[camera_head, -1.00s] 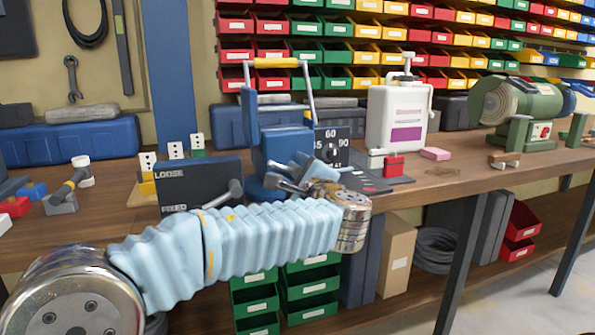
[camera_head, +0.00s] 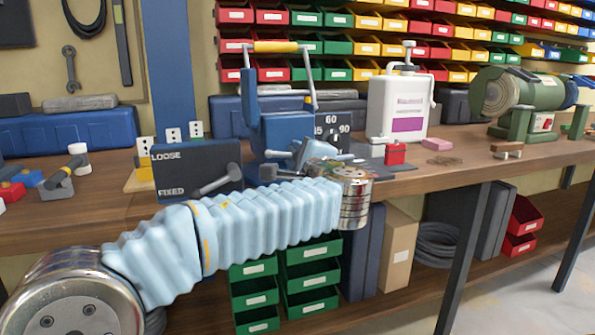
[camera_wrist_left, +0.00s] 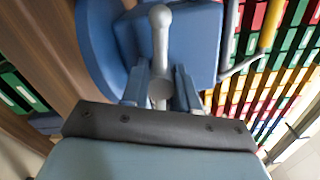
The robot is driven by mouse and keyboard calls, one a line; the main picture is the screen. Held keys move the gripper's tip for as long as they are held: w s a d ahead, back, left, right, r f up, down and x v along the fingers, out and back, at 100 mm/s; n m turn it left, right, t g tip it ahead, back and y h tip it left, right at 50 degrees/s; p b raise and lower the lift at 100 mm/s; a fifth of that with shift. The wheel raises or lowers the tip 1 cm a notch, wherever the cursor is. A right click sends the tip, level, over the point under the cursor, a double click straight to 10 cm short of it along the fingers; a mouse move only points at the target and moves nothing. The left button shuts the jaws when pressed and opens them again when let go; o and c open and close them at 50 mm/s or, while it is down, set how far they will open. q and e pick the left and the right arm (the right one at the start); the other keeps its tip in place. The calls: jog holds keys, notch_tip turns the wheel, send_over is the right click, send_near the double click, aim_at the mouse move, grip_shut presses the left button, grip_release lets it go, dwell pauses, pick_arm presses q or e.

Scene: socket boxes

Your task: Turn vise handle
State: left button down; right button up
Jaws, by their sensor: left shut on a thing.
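The blue vise (camera_head: 285,133) stands at the bench's front edge in the middle of the head view. Its grey handle (camera_head: 335,157) lies nearly level in front of the blue body. My left gripper (camera_head: 299,158) is shut on this handle, with its light-blue fingers at the front of the vise. In the left wrist view the handle (camera_wrist_left: 160,50) shows as a grey bar with a rounded knob end, running between the two blue fingers (camera_wrist_left: 160,92). My own wrist hides part of the handle's lower side in the head view. My right gripper is not in view.
A dark LOOSE/FIXED panel with a grey lever (camera_head: 197,172) stands left of the vise. A dial panel (camera_head: 334,130) is behind it, and a red block (camera_head: 395,154) and white canister (camera_head: 398,105) are to the right. A green grinder (camera_head: 525,98) stands farther right.

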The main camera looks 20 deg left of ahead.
pick_arm(q)
jog(key=shift+f+n+b, duration=0.3)
jog(key=shift+n+b, duration=0.6)
jog(key=shift+n, duration=0.2)
jog(key=shift+r+n, duration=0.25)
jog(key=shift+n, duration=0.15)
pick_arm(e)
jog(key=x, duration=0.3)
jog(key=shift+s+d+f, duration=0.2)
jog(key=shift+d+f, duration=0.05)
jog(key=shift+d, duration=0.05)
pick_arm(q)
jog(key=c, duration=0.9)
grip_release()
jog(key=shift+o, duration=0.2)
jog(key=v, duration=1.3)
jog(key=shift+s+d+b, duration=0.25)
jog(key=shift+s+b, duration=0.05)
jog(key=shift+s, duration=0.05)
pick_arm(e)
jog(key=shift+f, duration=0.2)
